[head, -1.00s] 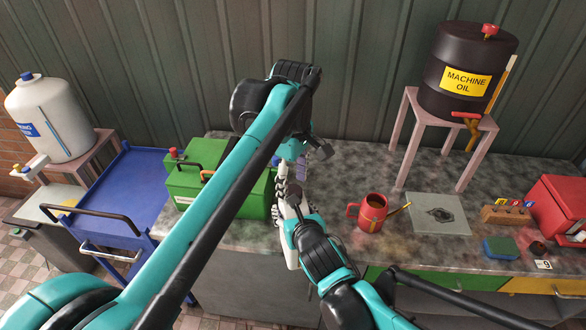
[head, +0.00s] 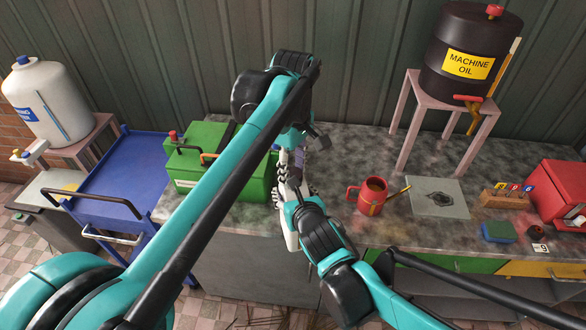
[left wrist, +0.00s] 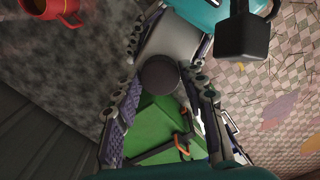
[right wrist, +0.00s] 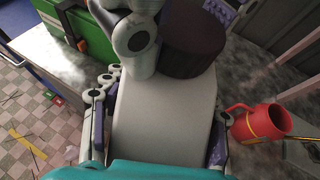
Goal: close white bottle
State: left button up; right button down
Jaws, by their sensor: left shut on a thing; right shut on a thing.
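The white bottle (right wrist: 160,115) is between the fingers of my right gripper (right wrist: 155,125), which is shut on its body. A dark round cap (right wrist: 193,50) is at the bottle's top end, and it also shows in the left wrist view (left wrist: 159,73). My left gripper (left wrist: 162,90) is shut on the cap, with a finger on each side. I cannot tell whether the cap is fully seated. In the head view, only a white sliver of the bottle (head: 291,240) shows, in front of the counter; the arms hide the rest.
A green box (head: 205,160) stands on the counter at the left, close to the grippers. A red mug (head: 371,195) stands just right of them. A grey plate (head: 437,198), a blue-green sponge (head: 499,232) and a black oil drum on a stand (head: 466,55) are further right.

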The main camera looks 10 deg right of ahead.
pick_arm(q)
jog(key=m, duration=2)
jog(key=shift+f, duration=0.1)
jog(key=o, duration=1.3)
jog(key=shift+r, duration=2.3)
